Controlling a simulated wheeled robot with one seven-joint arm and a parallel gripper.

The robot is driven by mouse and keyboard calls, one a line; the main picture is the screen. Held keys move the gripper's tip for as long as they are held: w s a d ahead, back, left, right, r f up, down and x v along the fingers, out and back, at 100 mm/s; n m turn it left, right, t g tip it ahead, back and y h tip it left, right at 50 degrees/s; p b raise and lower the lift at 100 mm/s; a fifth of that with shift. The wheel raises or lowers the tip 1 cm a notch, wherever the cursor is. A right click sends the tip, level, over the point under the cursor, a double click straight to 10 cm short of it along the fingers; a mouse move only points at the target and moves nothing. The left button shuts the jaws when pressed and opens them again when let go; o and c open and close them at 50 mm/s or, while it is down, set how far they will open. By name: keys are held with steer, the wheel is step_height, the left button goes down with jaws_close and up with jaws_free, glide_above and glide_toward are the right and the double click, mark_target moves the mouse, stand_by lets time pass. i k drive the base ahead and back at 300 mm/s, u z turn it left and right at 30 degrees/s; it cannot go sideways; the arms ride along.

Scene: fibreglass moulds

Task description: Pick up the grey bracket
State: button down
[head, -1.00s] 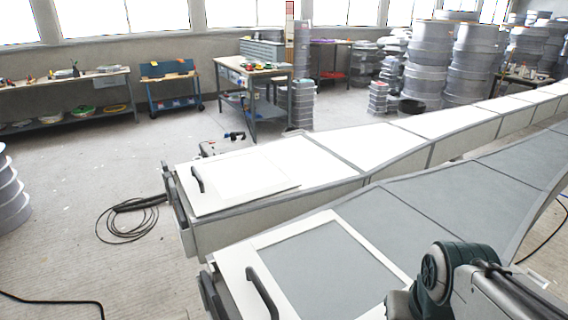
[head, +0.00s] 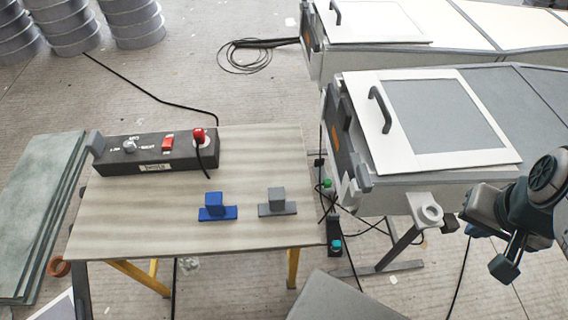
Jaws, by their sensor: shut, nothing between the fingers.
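The grey bracket (head: 277,205) is a small block on a flat base. It stands upright on the right part of a light wooden table (head: 150,225) in the head view. My gripper (head: 505,268) shows at the far right, beside the mould and well to the right of the table. Its dark fingers look shut and empty, far from the bracket. Part of my dark green arm (head: 547,172) hides what lies behind it.
A similar blue bracket (head: 216,209) stands left of the grey one. A dark control box (head: 155,153) with red switches lies along the table's back. A long mould (head: 440,110) stands at the right. The table's front strip is clear.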

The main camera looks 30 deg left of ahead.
mark_target(277, 205)
steer(key=u, duration=3.1)
steer(key=k, duration=0.85)
steer(key=z, duration=0.85)
steer(key=i, duration=1)
steer(key=u, duration=0.65)
steer(key=k, duration=0.5)
steer(key=z, duration=0.7)
steer(key=i, duration=0.2)
steer(key=u, duration=0.2)
